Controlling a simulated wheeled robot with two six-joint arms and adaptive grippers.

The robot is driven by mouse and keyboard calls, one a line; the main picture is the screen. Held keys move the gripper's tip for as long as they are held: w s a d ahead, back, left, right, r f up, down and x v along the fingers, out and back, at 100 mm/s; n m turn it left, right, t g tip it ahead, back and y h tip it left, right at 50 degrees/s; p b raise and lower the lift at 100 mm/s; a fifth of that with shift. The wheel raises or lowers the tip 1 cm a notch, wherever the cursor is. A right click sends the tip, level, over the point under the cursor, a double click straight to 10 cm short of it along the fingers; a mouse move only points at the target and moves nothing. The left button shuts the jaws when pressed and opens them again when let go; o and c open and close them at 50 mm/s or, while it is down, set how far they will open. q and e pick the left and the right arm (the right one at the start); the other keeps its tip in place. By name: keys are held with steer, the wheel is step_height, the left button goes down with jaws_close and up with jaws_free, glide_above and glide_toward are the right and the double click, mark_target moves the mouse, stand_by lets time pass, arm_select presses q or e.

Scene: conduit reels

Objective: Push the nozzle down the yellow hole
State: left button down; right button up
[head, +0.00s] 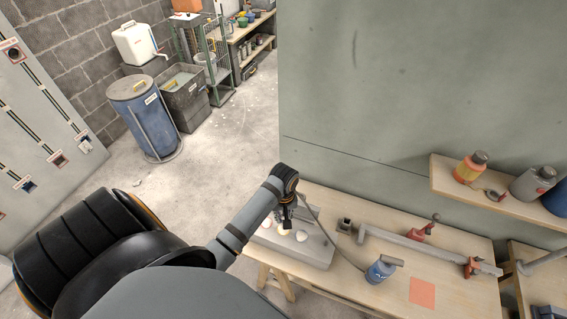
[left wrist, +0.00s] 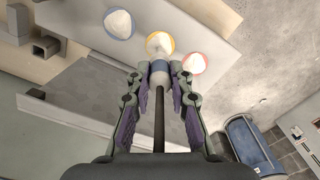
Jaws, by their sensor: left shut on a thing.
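My left gripper (head: 286,221) reaches down over a grey block (head: 318,256) on the workbench. In the left wrist view its fingers (left wrist: 160,80) are shut around the nozzle (left wrist: 160,70), a pale piece with a bluish band on a thin dark tube. The nozzle tip points at the yellow-ringed hole (left wrist: 160,44), which bulges with white material. I cannot tell whether the tip touches it or stops just above. A blue-ringed hole (left wrist: 119,23) and a red-ringed hole (left wrist: 194,63), both with white mounds, lie on either side. My right gripper is not in view.
A blue can (head: 380,271) with a thin hose stands on the workbench (head: 345,280) right of the block. A long grey bar clamp (head: 415,245) lies behind it, and an orange square (head: 423,292) lies to its right. A shelf (head: 500,203) with bottles juts out at right.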

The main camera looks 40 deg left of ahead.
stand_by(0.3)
arm_select(q)
steer(key=shift+p, duration=0.45)
stand_by(0.5)
steer(key=shift+f, duration=1.5)
steer(key=shift+f+b, duration=0.8)
steer(key=shift+f, duration=0.5)
steer(key=c, duration=1.1)
jaws_free()
